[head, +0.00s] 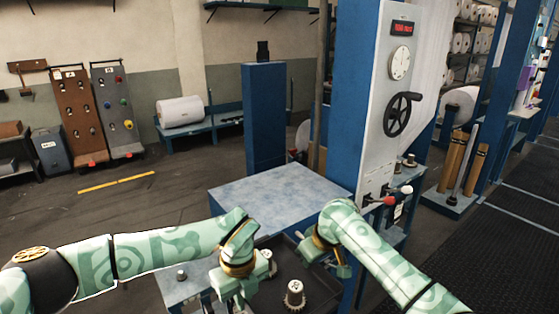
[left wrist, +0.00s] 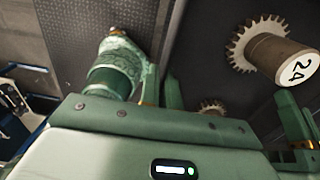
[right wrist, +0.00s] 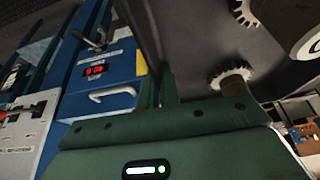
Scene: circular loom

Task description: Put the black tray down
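The black tray (head: 272,243) lies low in the head view, between my two grippers. My left gripper (head: 240,284) is at its left side and my right gripper (head: 328,250) at its right side. In the left wrist view the fingers (left wrist: 161,92) look close together at the tray wall. In the right wrist view the fingers (right wrist: 158,90) stand close together on either side of the tray wall (right wrist: 146,35). A toothed gear piece (head: 294,296) stands in the tray; one marked 24 (left wrist: 278,52) shows in the left wrist view. The tray's underside is hidden.
A blue-topped table (head: 275,195) stands just beyond the tray. A white machine panel with a black handwheel (head: 402,114) rises at its right. A grey surface with a small peg (head: 182,275) lies left of the tray. Open floor (head: 150,215) is at the left.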

